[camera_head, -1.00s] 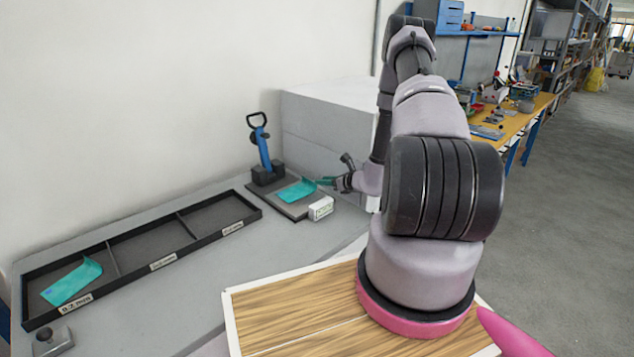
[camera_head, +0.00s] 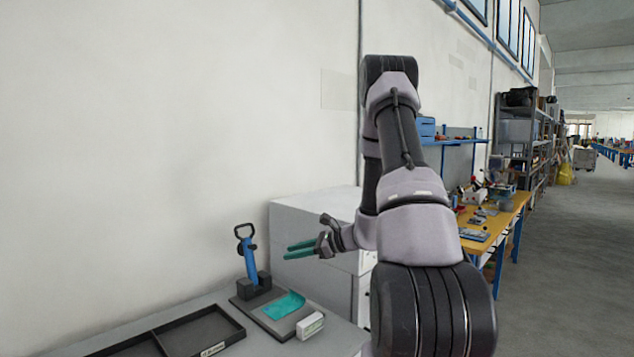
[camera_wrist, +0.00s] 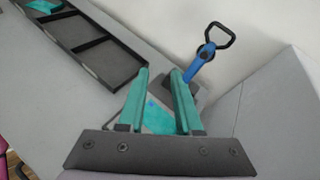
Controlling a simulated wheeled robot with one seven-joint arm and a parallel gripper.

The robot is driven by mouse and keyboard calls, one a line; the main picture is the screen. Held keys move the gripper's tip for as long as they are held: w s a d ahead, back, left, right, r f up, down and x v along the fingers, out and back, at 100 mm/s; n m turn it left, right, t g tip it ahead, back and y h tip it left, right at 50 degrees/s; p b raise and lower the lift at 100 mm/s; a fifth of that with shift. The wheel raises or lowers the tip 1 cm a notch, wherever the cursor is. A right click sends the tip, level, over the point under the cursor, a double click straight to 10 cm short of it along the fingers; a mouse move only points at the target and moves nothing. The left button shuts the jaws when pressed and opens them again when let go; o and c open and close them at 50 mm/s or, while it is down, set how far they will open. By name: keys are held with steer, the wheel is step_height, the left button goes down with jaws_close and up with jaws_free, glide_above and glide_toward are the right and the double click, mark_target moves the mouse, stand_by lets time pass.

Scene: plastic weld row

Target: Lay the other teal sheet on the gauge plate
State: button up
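A teal sheet (camera_head: 284,305) lies on the dark gauge plate (camera_head: 252,306), in front of the blue-handled gauge (camera_head: 250,262). It also shows between my fingers in the wrist view (camera_wrist: 157,118). Another teal sheet (camera_wrist: 45,6) lies in the end compartment of the black tray (camera_wrist: 98,83), at the top left of the wrist view; the head view cuts that part off. My gripper (camera_head: 301,249) is open, its two teal fingers apart and empty. It is raised above and to the right of the plate, clear of the sheet.
A small white block (camera_head: 310,325) stands at the plate's front right corner. A white cabinet (camera_head: 305,275) stands behind, by the wall. The tray (camera_head: 225,319) lies left of the plate on the grey bench. The air around my gripper is clear.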

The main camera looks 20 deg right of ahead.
steer(key=s+a+r+n+g+h, duration=0.1)
steer(key=s+a+r+n+g, duration=0.2)
steer(key=s+a+r+n, duration=0.4)
steer(key=s+a+r+n+g, duration=0.2)
steer(key=s+r+n+g, duration=0.15)
steer(key=s+r, duration=0.35)
steer(key=s+d+r+n+t+h, duration=0.2)
steer(key=s+r+n+h, duration=0.1)
steer(key=s+r, duration=0.3)
steer(key=s+d+r+n+t+h, duration=0.2)
steer(key=s+r+n+h, duration=0.2)
steer(key=s+r+n, duration=0.1)
steer(key=shift+s+r+h, duration=0.3)
steer(key=shift+s+r, duration=0.3)
steer(key=shift+s, duration=0.55)
